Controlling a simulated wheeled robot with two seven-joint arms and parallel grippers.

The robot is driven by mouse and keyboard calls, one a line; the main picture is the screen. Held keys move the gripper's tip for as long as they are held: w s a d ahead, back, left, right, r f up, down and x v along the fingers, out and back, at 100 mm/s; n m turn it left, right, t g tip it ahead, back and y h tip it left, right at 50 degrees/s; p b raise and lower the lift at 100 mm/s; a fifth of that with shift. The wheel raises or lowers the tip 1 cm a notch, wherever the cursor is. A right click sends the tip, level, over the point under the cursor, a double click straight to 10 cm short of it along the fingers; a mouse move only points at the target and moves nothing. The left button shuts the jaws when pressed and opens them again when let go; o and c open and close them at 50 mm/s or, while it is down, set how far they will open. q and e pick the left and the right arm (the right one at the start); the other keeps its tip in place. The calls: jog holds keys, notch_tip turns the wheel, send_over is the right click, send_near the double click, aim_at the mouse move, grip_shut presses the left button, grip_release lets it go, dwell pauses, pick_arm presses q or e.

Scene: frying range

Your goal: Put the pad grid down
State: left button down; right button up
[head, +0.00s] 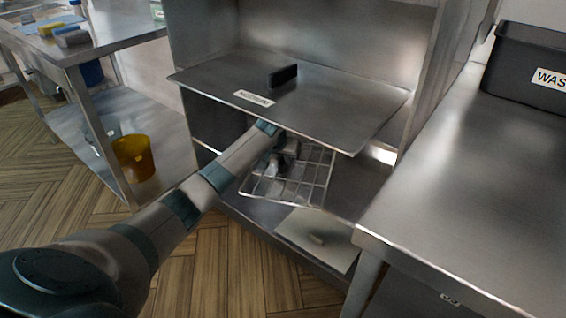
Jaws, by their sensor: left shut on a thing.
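The pad grid (317,182) is a silver wire rack in the open space under the metal shelf, in the middle of the head view. My left arm reaches in from the lower left, and my left gripper (284,165) is shut on the grid near its left side. The shelf hides the grid's far edge. I cannot tell whether the grid touches the surface below. My right gripper is not in view.
The metal shelf (335,105) with a black block (283,76) overhangs the grid. A pale flat panel (316,238) lies below and in front. A steel counter (480,190) with a black bin (528,68) stands at right. A yellow bucket (134,158) is at left.

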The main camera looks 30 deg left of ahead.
pick_arm(q)
jog(key=shift+f, duration=0.4)
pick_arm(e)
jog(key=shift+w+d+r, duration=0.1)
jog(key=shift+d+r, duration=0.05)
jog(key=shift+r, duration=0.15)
pick_arm(q)
jog(key=c, duration=1.7)
grip_release()
jog(key=shift+s+f, duration=0.1)
jog(key=shift+f, duration=0.05)
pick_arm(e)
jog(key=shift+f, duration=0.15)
